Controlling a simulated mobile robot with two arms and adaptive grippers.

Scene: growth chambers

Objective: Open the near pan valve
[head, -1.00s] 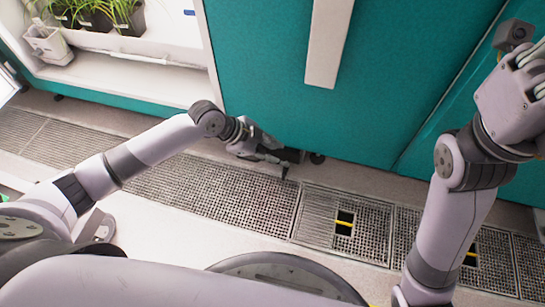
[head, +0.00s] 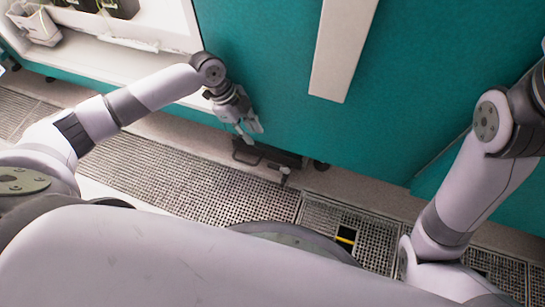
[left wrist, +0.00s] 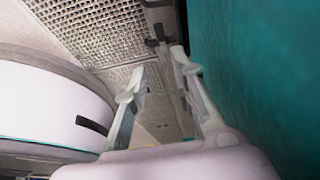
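A dark drip pan (head: 265,152) sticks out low from under the teal chamber front, just above the floor. A small dark lever-like part (head: 285,172), which looks like the pan valve, stands at its right front corner; a dark T-shaped part, probably the same, shows in the left wrist view (left wrist: 156,35). My left gripper (head: 250,132) points down just above the pan's left part, close to the teal panel. Its two fingers are apart and empty in the left wrist view (left wrist: 157,64). It appears clear of the valve. My right gripper is outside the view.
The teal chamber door (head: 270,60) with a long pale handle (head: 343,50) rises close behind the left gripper. Floor grating (head: 180,180) runs along its foot, with an opening (head: 346,238) at right. An open white shelf (head: 110,65) with potted plants stands at left.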

